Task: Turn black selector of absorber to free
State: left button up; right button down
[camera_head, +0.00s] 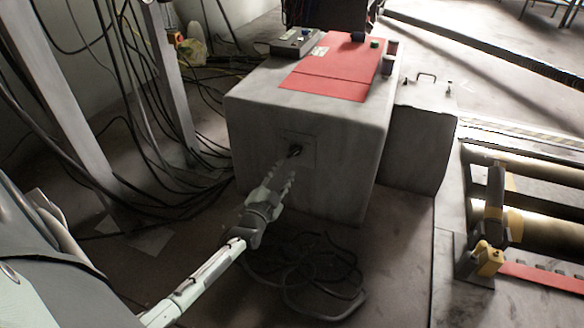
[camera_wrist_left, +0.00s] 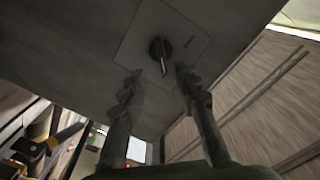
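The black selector (camera_wrist_left: 160,52) is a round knob with a lighter pointer, set on a square plate (camera_wrist_left: 190,32) on the absorber's face. In the head view the selector (camera_head: 295,150) shows small and dark on the front of the grey absorber box (camera_head: 340,150). My left gripper (camera_head: 283,172) reaches toward it from below. In the left wrist view my left gripper (camera_wrist_left: 157,78) is open, with one finger on each side of the selector's lower end. I cannot tell whether the fingers touch it. The plate's lettering is too small to read. My right gripper is not in view.
A red panel (camera_head: 325,80) and a small control box (camera_head: 297,42) lie on top of the absorber. Black cables (camera_head: 310,268) coil on the floor below. Metal posts (camera_head: 172,75) stand at left. A yellow and grey roller bracket (camera_head: 490,258) is at right.

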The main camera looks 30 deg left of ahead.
aim_at(293, 155)
pick_arm(q)
jog(key=b+x, duration=0.2)
jog(key=x, duration=0.5)
jog(key=shift+w+a+b, duration=0.1)
jog(key=shift+w+b, duration=0.1)
jog(key=shift+b, duration=0.2)
grip_shut()
